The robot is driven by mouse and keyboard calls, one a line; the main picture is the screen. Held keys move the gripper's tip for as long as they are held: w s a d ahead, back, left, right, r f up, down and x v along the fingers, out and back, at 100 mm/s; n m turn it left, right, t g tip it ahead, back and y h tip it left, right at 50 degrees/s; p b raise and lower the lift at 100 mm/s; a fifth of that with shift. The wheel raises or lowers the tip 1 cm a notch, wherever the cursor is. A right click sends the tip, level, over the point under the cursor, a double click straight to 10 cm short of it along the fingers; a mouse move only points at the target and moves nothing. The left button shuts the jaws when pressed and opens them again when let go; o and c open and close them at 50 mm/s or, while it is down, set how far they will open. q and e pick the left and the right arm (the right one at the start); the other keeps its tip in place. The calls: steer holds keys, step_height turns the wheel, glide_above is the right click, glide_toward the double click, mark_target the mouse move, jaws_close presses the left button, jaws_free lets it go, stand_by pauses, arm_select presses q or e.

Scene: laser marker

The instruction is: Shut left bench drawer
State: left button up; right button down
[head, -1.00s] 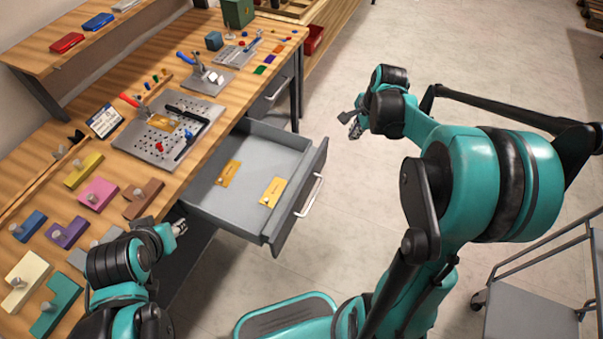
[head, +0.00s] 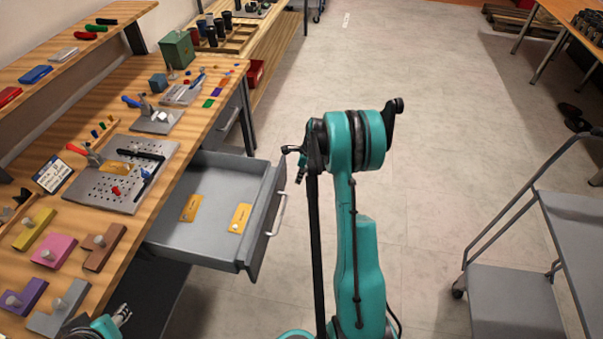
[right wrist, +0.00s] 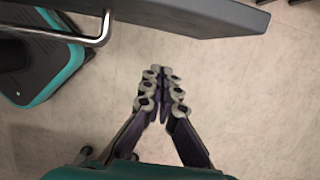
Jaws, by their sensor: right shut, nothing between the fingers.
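The left bench drawer (head: 213,164) is pulled out of the workbench, its grey tray holding two yellow plates (head: 190,208). Its handle (head: 277,213) is on the outer face of the drawer front (head: 258,222). My right gripper (head: 294,165) is shut and empty, just outside the far end of the drawer front. In the right wrist view its closed fingers (right wrist: 158,75) point at the drawer front (right wrist: 200,15), with a gap seen over floor; the handle (right wrist: 98,38) is to the left. My left gripper (head: 122,314) is at the bottom left beside the bench; its fingers are too small to judge.
The workbench top (head: 95,235) holds coloured blocks, a perforated plate (head: 122,175) and a green box (head: 177,50). A second drawer (head: 228,118) farther along looks closed. A grey cart (head: 515,300) stands at the right.

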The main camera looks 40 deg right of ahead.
arm_select(q)
steer(key=shift+f+b, duration=0.65)
steer(key=shift+f, duration=0.2)
arm_select(e)
steer(key=shift+w+a+f, duration=0.35)
steer(key=shift+w+a, duration=0.35)
steer(key=shift+w, duration=0.15)
steer(key=shift+w+a+f, duration=0.3)
steer(key=shift+w+a, duration=0.4)
steer(key=shift+w, duration=0.1)
